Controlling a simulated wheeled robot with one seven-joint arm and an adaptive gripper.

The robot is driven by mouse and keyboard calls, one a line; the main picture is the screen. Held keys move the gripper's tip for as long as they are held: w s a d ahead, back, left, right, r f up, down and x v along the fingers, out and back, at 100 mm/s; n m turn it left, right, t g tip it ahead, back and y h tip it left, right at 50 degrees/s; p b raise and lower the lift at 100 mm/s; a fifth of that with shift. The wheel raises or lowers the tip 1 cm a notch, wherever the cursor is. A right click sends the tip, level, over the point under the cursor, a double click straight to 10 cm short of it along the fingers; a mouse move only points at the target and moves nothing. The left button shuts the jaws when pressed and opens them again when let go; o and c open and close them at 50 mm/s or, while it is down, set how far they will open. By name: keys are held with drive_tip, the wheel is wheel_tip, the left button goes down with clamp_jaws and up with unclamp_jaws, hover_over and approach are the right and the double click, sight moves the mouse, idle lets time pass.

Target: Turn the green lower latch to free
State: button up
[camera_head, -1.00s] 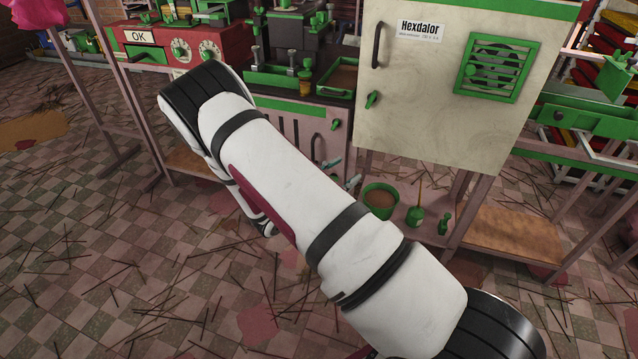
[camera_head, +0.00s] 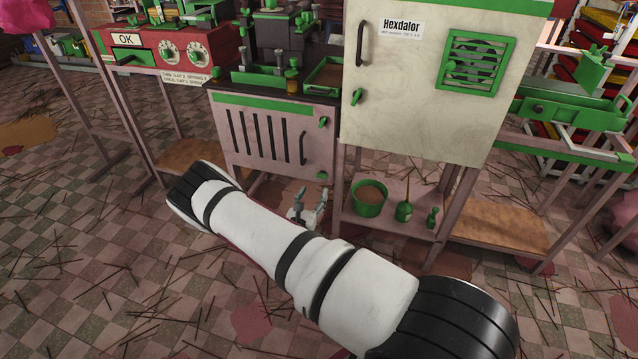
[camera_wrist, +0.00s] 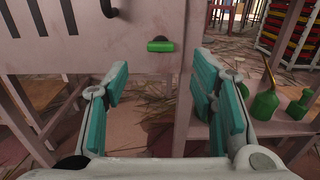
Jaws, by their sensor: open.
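The green lower latch (camera_head: 322,175) is a small knob at the lower right corner of the pink cabinet door (camera_head: 262,150). In the wrist view the latch (camera_wrist: 160,46) lies horizontally, ahead of and above the gap between my fingers. My gripper (camera_head: 311,198) is just below the latch in the head view, fingers pointing up toward it. The wrist view shows my gripper (camera_wrist: 163,85) open and empty, its teal pads apart and not touching the latch. A green upper latch (camera_head: 323,122) sits higher on the same door, tilted.
A dark door handle (camera_head: 302,147) stands left of the latches. To the right, a low shelf (camera_head: 385,219) holds a green pot (camera_head: 369,197), a green bottle (camera_head: 404,211) and a small green item (camera_head: 432,217). The cream Hexdalor cabinet (camera_head: 425,100) overhangs that shelf.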

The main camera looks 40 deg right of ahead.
sight(321, 177)
drive_tip(key=b+x, duration=0.2)
drive_tip(key=x, duration=0.5)
drive_tip(key=shift+w+d, duration=0.2)
drive_tip(key=shift+d, duration=0.15)
drive_tip(key=c, duration=1.1)
